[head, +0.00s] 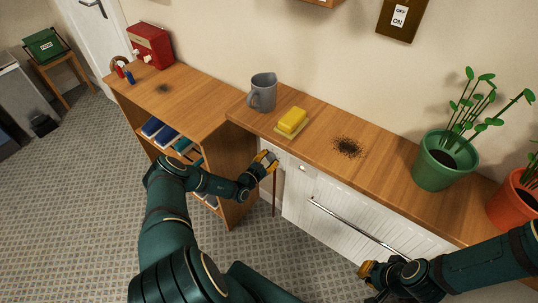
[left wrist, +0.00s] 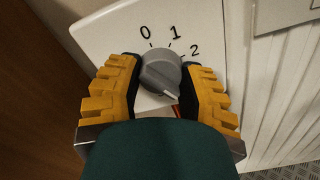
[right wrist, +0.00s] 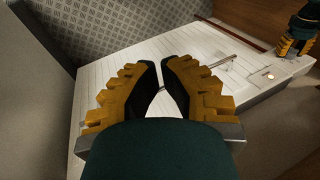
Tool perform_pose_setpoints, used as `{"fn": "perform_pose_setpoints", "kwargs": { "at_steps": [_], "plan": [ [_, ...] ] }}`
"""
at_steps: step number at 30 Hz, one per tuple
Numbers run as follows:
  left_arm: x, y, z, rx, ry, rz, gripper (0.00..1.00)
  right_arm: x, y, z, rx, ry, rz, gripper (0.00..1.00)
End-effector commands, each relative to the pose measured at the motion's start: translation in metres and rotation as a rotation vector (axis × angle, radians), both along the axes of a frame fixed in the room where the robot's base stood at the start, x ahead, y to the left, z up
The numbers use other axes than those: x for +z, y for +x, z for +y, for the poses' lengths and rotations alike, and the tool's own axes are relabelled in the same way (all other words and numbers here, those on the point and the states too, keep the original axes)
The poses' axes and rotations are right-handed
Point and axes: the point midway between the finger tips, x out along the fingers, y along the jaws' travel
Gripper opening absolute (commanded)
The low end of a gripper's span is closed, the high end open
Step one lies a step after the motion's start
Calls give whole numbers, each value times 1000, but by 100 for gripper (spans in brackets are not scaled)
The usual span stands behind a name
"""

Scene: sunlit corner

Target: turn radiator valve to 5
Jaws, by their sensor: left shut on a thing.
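The radiator valve is a grey round knob (left wrist: 160,70) on a white plate (left wrist: 95,32) in the left wrist view. The marks 0, 1 and 2 show around its top; higher numbers are hidden behind my gripper. A white pointer line on the knob points to the lower right, past the 2. My left gripper (left wrist: 161,88) is shut on the knob, one finger on each side. In the head view my left gripper (head: 267,161) is at the left end of the white ribbed radiator front (head: 330,208). My right gripper (right wrist: 160,62) is shut and empty, its tips nearly together.
A wooden shelf top (head: 325,125) runs above the radiator, carrying a grey jug (head: 263,92), a yellow sponge (head: 292,120), dark crumbs (head: 348,147) and a green plant pot (head: 443,165). A metal bar (head: 345,220) crosses the radiator front. Tiled floor lies open at left.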

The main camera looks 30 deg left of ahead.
Motion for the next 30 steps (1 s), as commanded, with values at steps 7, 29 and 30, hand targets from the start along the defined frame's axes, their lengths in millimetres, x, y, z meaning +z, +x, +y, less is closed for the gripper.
{"fn": "perform_pose_setpoints", "kwargs": {
  "at_steps": [7, 29, 30],
  "plan": [
    [2, 0, 0, 0, 234, -16, 4, 23, 7, -1, -12, -3, -15, 0],
    [1, 0, 1, 1, 809, -61, 3, 61, 20, -4, -35, -11, -46, 0],
    [1, 0, 1, 0, 825, -63, 3, 62, 20, -4, -35, -11, -47, 0]
  ]
}}
